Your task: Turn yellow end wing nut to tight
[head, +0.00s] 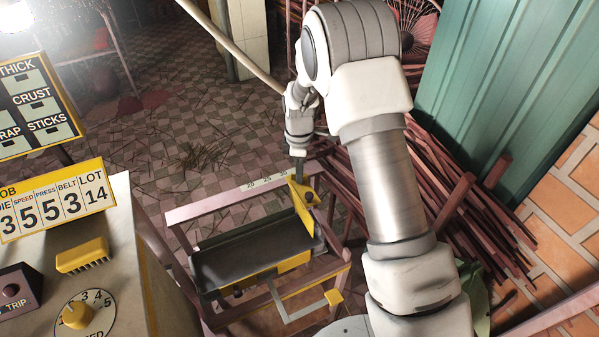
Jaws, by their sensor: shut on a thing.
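The yellow end (303,208) is an upright yellow plate at the right end of the dark tray on the wooden stand, beside the ruler strip. A small dark round part shows on its face near the top; I cannot tell whether this is the wing nut. My gripper (299,178) points down at the top of the yellow end and is shut on a small part there, seemingly the wing nut. The fingertips and the held part are too small to make out, so the nut's angle cannot be told.
The ruler strip (240,193) runs along the back of the stand, behind the dark tray (250,257). A control cabinet (135,235) with a yellow dial (77,315) stands at left. Bundled reddish sticks (450,205) lie at right. Tiled floor behind is mostly open.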

